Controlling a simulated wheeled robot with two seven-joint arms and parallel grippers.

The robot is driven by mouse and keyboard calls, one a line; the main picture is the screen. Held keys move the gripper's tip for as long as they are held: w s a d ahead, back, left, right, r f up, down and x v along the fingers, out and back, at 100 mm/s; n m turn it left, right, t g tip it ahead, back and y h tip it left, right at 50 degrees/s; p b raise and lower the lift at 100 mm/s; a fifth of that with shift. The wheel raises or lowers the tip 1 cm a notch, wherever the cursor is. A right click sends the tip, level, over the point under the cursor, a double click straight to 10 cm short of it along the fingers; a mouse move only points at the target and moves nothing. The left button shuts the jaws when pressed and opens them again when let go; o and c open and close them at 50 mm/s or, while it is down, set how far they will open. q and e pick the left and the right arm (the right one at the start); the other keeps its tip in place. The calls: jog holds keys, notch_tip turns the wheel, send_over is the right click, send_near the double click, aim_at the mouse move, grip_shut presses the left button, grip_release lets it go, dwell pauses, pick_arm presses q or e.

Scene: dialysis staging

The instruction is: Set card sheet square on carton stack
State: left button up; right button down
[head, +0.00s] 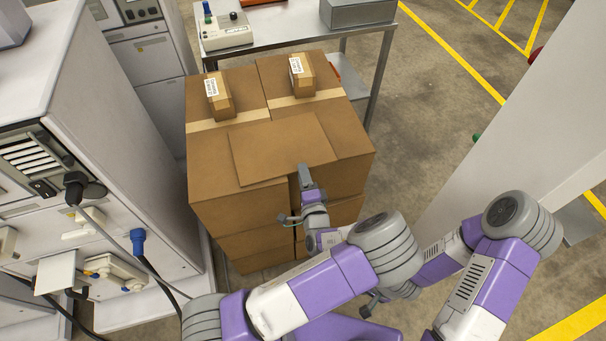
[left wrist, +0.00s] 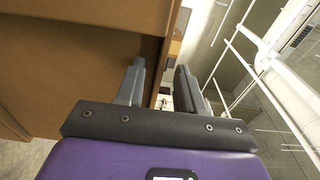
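The brown card sheet (head: 278,148) lies on top of the carton stack (head: 212,165). In the head view its near edge runs roughly along the stack's near edge, and bare carton shows on both sides. Two small labelled boxes (head: 220,97) (head: 302,75) stand on the stack behind it. My left gripper (head: 304,172) is at the sheet's near edge, right of its middle. In the left wrist view its fingers (left wrist: 160,88) are apart, with brown cardboard beside them. I cannot tell whether they touch the sheet. My right gripper does not show; my arms cover that area.
A grey machine (head: 105,130) with cables stands close on the left. Behind the stack is a metal table (head: 285,35) with a white device (head: 226,32) and a grey box (head: 357,12). A pale panel (head: 520,130) stands at right. Open floor lies right of the stack.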

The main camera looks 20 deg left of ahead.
pick_arm(q)
jog(key=p+v, duration=0.1)
jog(key=v, duration=0.6)
jog(key=shift+s, duration=0.2)
jog(key=shift+r, duration=0.1)
jog(key=s+a+f+n+g+h, duration=0.2)
jog(key=s+f+n+g, duration=0.15)
jog(key=f, duration=0.45)
jog(key=s+a+f+n+g+h, duration=0.2)
jog(key=f+g, duration=0.3)
jog(key=f, duration=0.2)
jog(key=s+d+f+n+g+h, duration=0.2)
jog(key=s+d+n+g+h, duration=0.3)
jog(key=s+n+h, duration=0.4)
jog(key=shift+s+g, duration=0.55)
jog(key=shift+g, duration=0.3)
